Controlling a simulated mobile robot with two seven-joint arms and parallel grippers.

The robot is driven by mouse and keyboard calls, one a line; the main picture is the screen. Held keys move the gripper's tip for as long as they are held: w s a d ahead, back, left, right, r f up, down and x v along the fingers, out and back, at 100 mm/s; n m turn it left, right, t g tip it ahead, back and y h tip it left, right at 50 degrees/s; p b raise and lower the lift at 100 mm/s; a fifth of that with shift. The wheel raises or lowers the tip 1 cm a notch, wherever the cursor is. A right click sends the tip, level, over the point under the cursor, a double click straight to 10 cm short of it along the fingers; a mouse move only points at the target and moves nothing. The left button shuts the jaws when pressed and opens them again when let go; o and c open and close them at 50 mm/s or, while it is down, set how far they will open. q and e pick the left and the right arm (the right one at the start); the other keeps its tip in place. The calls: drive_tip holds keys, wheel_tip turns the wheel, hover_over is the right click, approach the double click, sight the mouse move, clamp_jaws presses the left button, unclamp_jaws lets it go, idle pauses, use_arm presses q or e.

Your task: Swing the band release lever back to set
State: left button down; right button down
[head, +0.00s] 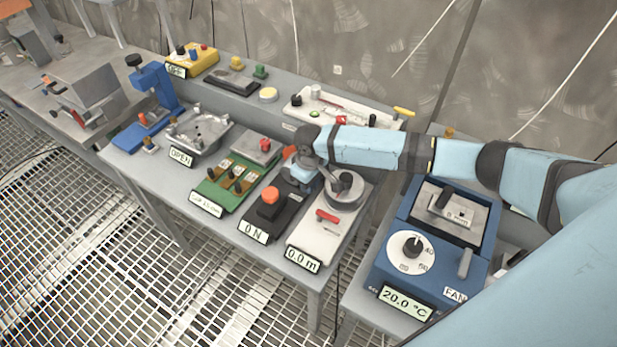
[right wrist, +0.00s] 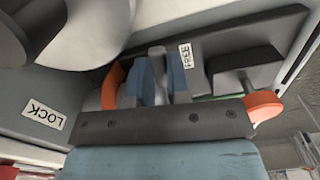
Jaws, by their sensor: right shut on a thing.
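My right gripper (head: 308,172) reaches in from the right over the bench, between the black ON box and the white reel unit. In the right wrist view its two blue-grey fingers (right wrist: 160,85) are shut on a narrow grey lever (right wrist: 156,52), apparently the band release lever. A FREE label (right wrist: 186,55) is just to the right of the fingers, and a LOCK label (right wrist: 43,114) is at the left. The lever's base and pivot cannot be made out. In the head view the gripper and wrist hide the lever. My left gripper is not in view.
The white unit (head: 303,239) marked 0.0 m carries a grey reel (head: 345,190) and a red handle (head: 327,216), close to the gripper. A blue heater unit (head: 428,270) stands at the right, under my arm.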

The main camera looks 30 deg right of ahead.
drive_tip(key=shift+w+d+n+p, duration=0.1)
drive_tip(key=shift+d+n+p, duration=0.05)
drive_tip(key=shift+n+p, duration=0.45)
drive_tip(key=c, duration=1.1)
unclamp_jaws()
drive_tip(key=shift+r, duration=0.1)
wheel_tip(320, 180, up, 14)
drive_tip(key=shift+f+b, duration=0.15)
drive_tip(key=shift+b, duration=0.25)
